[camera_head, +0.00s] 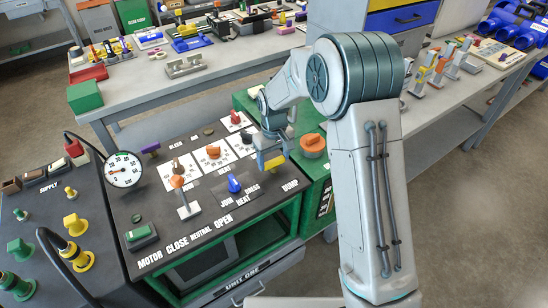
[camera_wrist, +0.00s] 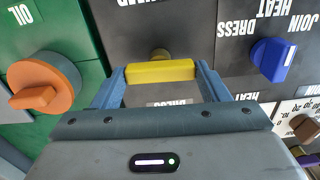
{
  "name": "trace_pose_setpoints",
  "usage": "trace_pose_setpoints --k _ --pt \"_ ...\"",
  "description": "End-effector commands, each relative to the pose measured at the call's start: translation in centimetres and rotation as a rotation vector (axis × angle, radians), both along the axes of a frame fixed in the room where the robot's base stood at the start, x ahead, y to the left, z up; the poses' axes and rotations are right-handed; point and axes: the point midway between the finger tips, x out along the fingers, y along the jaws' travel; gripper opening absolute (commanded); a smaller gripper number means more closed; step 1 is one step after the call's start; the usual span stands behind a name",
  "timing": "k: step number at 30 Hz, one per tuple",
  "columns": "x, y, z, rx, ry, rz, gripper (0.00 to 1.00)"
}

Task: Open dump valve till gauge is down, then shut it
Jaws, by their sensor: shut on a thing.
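My gripper (camera_head: 272,160) reaches down over the right end of the cart's dark panel, near the printed DUMP label (camera_head: 290,186). In the wrist view its two blue fingers (camera_wrist: 160,76) are closed on the ends of a yellow bar handle (camera_wrist: 160,71), which I take as the dump valve. The handle lies level across that picture, and its stem shows just behind. Some yellow shows at the fingers in the head view. The round white gauge (camera_head: 123,170) stands at the panel's left, with red on its dial; its needle reading is too small to tell.
An orange knob (camera_head: 312,145) on the green oil box is close right of my gripper, and it also shows in the wrist view (camera_wrist: 45,84). A blue knob (camera_head: 234,184) and a lever (camera_head: 183,198) stand to the left. A cluttered grey bench (camera_head: 160,92) is behind.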

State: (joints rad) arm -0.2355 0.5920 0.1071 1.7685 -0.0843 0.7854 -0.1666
Motion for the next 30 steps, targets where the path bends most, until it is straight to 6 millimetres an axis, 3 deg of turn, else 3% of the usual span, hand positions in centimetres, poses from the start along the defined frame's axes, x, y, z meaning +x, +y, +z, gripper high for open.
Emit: trace_pose_setpoints --k 8,30 --pt "0.01 0.04 -0.07 0.000 -0.001 -0.174 0.45" --pt "0.00 0.05 0.06 0.000 -0.001 -0.873 0.45"
